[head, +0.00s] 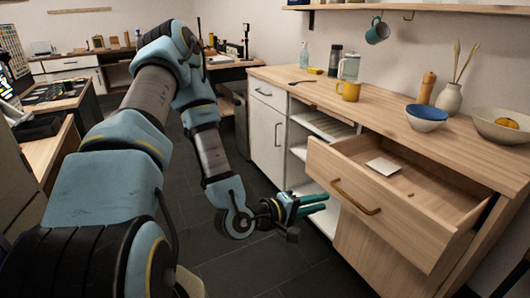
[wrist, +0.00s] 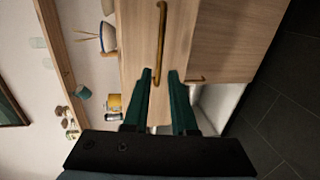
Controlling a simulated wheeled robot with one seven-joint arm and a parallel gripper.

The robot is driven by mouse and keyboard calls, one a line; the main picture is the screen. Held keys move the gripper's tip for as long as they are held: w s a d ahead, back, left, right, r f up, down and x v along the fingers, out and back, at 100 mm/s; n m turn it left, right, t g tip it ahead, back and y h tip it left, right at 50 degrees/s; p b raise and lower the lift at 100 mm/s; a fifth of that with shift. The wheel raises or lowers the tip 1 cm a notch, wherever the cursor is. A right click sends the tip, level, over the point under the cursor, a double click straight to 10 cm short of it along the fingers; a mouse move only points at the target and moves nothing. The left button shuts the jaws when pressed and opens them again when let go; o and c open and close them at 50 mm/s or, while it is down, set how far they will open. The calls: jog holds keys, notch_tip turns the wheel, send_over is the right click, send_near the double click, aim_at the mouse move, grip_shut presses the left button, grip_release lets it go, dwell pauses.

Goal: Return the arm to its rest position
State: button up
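My arm reaches out from the left of the head view, bent at the elbow, with my gripper (head: 322,203) low in front of the counter's cabinets. Its two dark green fingers point right toward the open drawer (head: 400,222). In the wrist view my gripper (wrist: 163,75) is open, with a gap between the fingers and nothing held. The brass drawer handle (head: 355,197) lies just beyond the fingertips in the head view. In the wrist view the handle (wrist: 161,35) lines up with the gap, and the fingers look apart from it.
The drawer sticks out from the wooden counter (head: 388,111) and holds a white card (head: 383,166). A yellow mug (head: 348,91), a blue bowl (head: 426,118), a vase (head: 449,99) and a larger bowl (head: 502,126) stand on the counter. The dark floor left of the drawer is clear.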

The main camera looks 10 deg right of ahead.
jog(key=w+a+r+m+y+p, duration=0.1)
jog(key=w+a+m+y+p, duration=0.15)
jog(key=w+a+y, duration=0.45)
jog(key=w+a+r+m+y+p, duration=0.2)
jog(key=w+a+m+y, duration=0.1)
jog(key=a, duration=0.8)
jog(key=s+a+r+n+g+y+p, duration=0.1)
jog(key=s+a+r+y, duration=0.3)
jog(key=a+r, duration=1)
jog(key=shift+s+a+r+g+y+p, duration=0.35)
jog(key=shift+s+g+p, duration=0.45)
jog(key=shift+s, duration=0.35)
